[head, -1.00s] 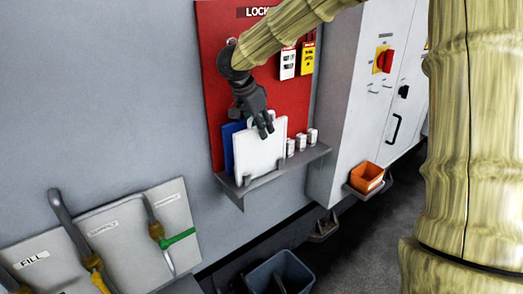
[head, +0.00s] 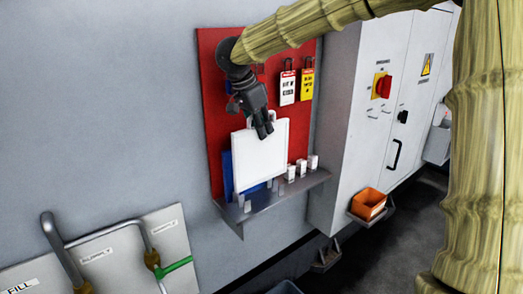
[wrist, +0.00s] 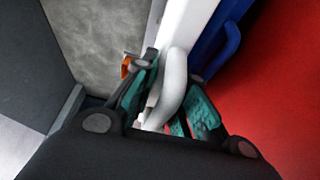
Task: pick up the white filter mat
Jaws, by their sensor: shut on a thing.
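The white filter mat (head: 261,158) is a flat white panel with a handle at its top, upright just in front of the red board. My gripper (head: 264,131) is at its top edge, shut on it, with the mat hanging below. In the head view the mat's lower edge looks raised above the grey shelf (head: 285,192). In the wrist view the mat's white handle (wrist: 173,88) lies between the teal finger pads of my gripper (wrist: 165,110). The fingertips are partly hidden by the handle.
A blue panel (head: 228,176) with a blue handle (wrist: 231,42) stands close behind the mat. Small white blocks (head: 302,167) stand on the shelf to the right. Yellow and white lockout tags (head: 306,84) hang on the red board (head: 214,105). An orange bin (head: 369,204) sits by the grey cabinet.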

